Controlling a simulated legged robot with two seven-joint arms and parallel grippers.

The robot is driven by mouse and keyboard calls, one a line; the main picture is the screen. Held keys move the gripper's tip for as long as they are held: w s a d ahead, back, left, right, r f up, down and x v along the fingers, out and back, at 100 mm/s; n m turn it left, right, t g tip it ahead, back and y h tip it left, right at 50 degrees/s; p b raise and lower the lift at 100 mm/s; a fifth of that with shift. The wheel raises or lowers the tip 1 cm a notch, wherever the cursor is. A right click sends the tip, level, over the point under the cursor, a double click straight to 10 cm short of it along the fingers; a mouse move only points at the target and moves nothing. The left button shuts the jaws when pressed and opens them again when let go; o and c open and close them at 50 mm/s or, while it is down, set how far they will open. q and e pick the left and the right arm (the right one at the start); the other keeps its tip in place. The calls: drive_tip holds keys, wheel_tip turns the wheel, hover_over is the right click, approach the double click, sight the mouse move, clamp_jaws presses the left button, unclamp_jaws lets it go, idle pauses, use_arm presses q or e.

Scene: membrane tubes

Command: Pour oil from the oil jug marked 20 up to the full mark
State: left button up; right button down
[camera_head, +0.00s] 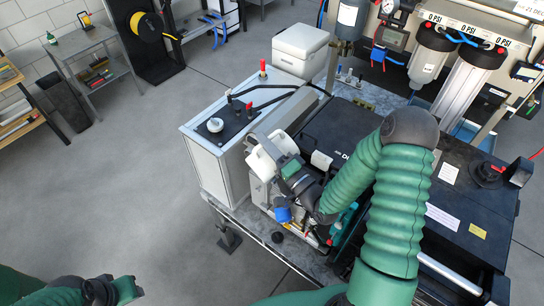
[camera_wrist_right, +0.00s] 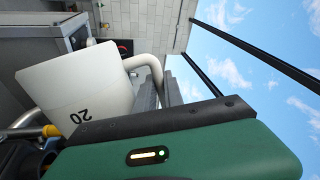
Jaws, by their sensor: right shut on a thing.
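The white oil jug (camera_wrist_right: 80,88) fills the left of the right wrist view. Its black 20 reads upside down there, and its white handle (camera_wrist_right: 150,68) loops toward the jaws. In the head view the jug (camera_head: 260,163) shows as a tilted white shape over the machine's front left. My right gripper (camera_head: 288,167) is shut on the jug and partly covers it. The jug's mouth, any oil stream and the full mark cannot be made out. My left gripper (camera_head: 127,289) is low at the left, away from the machine; its jaw opening is unclear.
A grey-white cabinet (camera_head: 213,165) with a black top plate stands left of the jug. A blue part (camera_head: 283,214) and a black knob (camera_head: 277,237) lie below the gripper. Filter housings (camera_head: 428,58) stand at the back right.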

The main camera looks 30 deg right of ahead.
drive_tip(key=shift+d+r, duration=0.2)
drive_tip(key=shift+r, duration=0.1)
drive_tip(key=shift+w+d+r+m+p, duration=0.1)
drive_tip(key=shift+d+r+m+p, duration=0.2)
drive_tip(key=shift+m+p, duration=0.2)
drive_tip(key=shift+d+r+m+h, duration=0.15)
drive_tip(key=shift+d+m+h, duration=0.2)
drive_tip(key=shift+m+h, duration=0.05)
idle(0.5)
idle(0.8)
drive_tip(key=a+f+n+y+b, duration=0.1)
drive_tip(key=a+f+n+b, duration=0.1)
drive_tip(key=shift+s+a+f+b, duration=0.15)
drive_tip(key=shift+s+f+b, duration=0.05)
drive_tip(key=shift+b, duration=0.15)
drive_tip(key=shift+a+f+n, duration=0.15)
drive_tip(key=shift+a+n, duration=0.1)
drive_tip(key=shift+n, duration=0.25)
drive_tip(key=shift+a, duration=0.15)
